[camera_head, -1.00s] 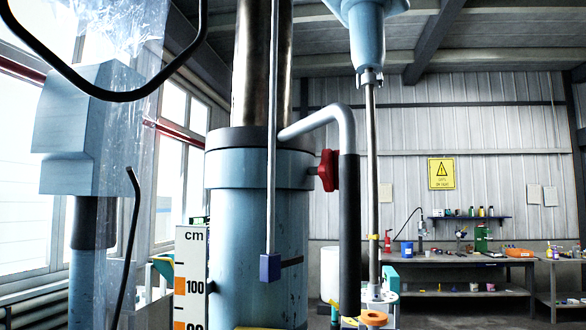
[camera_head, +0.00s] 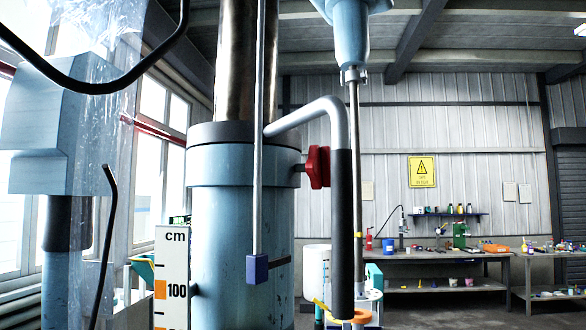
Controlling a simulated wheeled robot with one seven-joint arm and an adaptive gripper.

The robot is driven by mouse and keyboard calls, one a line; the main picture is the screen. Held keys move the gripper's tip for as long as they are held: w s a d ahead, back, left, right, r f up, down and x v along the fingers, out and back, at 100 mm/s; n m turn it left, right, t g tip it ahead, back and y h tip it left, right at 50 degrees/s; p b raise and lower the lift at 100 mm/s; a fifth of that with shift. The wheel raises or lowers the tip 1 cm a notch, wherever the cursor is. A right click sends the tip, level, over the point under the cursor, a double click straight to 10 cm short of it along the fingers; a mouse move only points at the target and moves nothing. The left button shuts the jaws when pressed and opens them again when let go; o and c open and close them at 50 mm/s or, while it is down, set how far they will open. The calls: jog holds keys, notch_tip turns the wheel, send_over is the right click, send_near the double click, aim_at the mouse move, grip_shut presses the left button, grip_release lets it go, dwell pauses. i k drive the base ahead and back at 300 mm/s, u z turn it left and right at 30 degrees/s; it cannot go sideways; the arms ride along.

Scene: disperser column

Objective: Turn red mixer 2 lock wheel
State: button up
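The red lock wheel (camera_head: 318,167) is on the right side of the light-blue mixer column (camera_head: 238,215), just below its dark top collar, on a short stub. It is seen nearly edge-on. A grey bent pipe with a black grip (camera_head: 342,230) comes from the column and hangs down just right of the wheel. My gripper does not show in the head view, so I cannot see whether it is open or shut.
A steel shaft (camera_head: 357,200) hangs behind the black grip. A grey rod with a blue block (camera_head: 257,268) hangs before the column. A centimetre scale (camera_head: 172,285) stands at left. A workbench (camera_head: 440,257) and a yellow warning sign (camera_head: 422,171) are at the back right.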

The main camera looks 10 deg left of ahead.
aim_at(317, 167)
jog(key=z, duration=2.1)
jog(key=k, duration=1.1)
jog(key=u, duration=1.55)
jog(key=i, duration=1)
jog(key=z, duration=0.05)
